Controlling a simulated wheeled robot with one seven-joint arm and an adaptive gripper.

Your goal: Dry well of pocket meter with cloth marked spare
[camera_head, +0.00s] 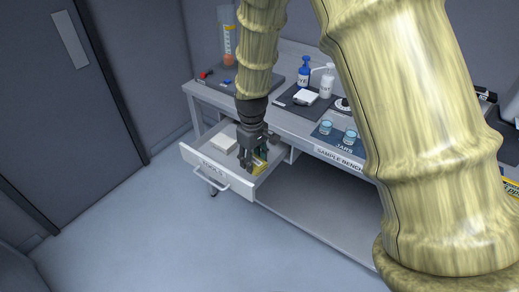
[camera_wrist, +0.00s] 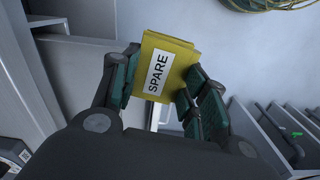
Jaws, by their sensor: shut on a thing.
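My gripper (camera_head: 256,164) is shut on a folded yellow cloth (camera_wrist: 167,66), whose white label reads SPARE. The cloth sits between the dark green finger pads in the wrist view and shows as a small yellow patch (camera_head: 260,166) in the head view. My gripper is low at the open drawer (camera_head: 212,174) of the bench; I cannot tell whether the cloth still touches the drawer. A small white device (camera_head: 305,97) lies on a dark mat on the bench top. It may be the pocket meter; its well is too small to make out.
A blue bottle (camera_head: 304,72) and a white pump bottle (camera_head: 327,82) stand behind the device. Two jars (camera_head: 350,137) stand on a blue mat near the SAMPLE BENCH label (camera_head: 339,158). A pale block (camera_head: 223,144) lies in the drawer. The floor (camera_head: 130,225) at left is clear.

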